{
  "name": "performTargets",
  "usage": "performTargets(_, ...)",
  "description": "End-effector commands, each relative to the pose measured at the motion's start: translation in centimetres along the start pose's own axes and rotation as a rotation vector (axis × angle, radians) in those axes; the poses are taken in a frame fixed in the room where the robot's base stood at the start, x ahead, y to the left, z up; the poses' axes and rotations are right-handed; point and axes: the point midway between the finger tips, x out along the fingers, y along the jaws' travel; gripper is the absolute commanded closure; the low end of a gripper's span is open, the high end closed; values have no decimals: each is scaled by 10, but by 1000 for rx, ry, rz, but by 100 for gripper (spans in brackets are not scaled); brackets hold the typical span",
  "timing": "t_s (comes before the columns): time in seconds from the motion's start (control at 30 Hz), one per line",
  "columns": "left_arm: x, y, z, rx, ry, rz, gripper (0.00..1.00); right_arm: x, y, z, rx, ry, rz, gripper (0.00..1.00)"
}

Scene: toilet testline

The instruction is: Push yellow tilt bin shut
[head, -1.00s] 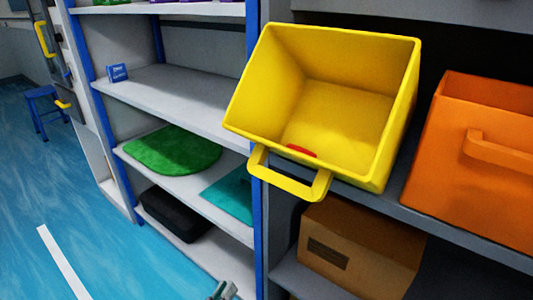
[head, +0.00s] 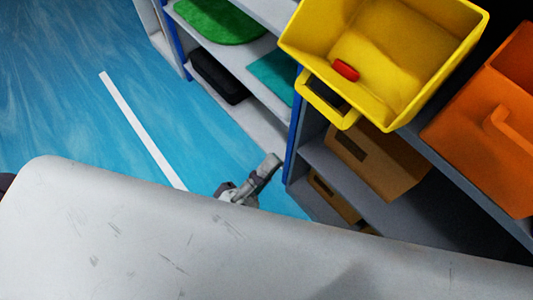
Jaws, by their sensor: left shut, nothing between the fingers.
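The yellow tilt bin (head: 385,60) is tipped forward and open on the shelf at the upper right, with its inside facing me. Its yellow handle (head: 327,100) sticks out at the lower front edge. A small red object (head: 345,70) lies inside the bin. My left gripper (head: 268,166) is below and to the left of the bin, apart from it, in front of the blue shelf post. Its fingers are shut and empty. My right gripper is not in view.
An orange bin (head: 485,120) stands to the right of the yellow one. Cardboard boxes (head: 378,160) sit on lower shelves. Left, a shelf holds a green mat (head: 220,20), a teal item (head: 272,75) and a black case (head: 218,77). The blue floor (head: 70,90) is clear.

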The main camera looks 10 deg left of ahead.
Motion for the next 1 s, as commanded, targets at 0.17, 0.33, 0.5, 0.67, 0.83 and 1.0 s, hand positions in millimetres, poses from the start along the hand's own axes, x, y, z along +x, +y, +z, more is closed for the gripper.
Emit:
performTargets(0.17,44,4,-1,2,3,6,100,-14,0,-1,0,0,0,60)
performTargets(0.33,77,3,-1,2,3,4,100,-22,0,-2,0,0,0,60)
performTargets(0.5,97,2,0,3,2,1,100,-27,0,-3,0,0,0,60)
performTargets(0.67,105,0,-1,2,2,0,100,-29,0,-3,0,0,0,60)
performTargets(0.83,105,0,0,2,1,-1,100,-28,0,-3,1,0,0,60)
performTargets(1.0,105,0,-1,2,1,-1,100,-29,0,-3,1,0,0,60)
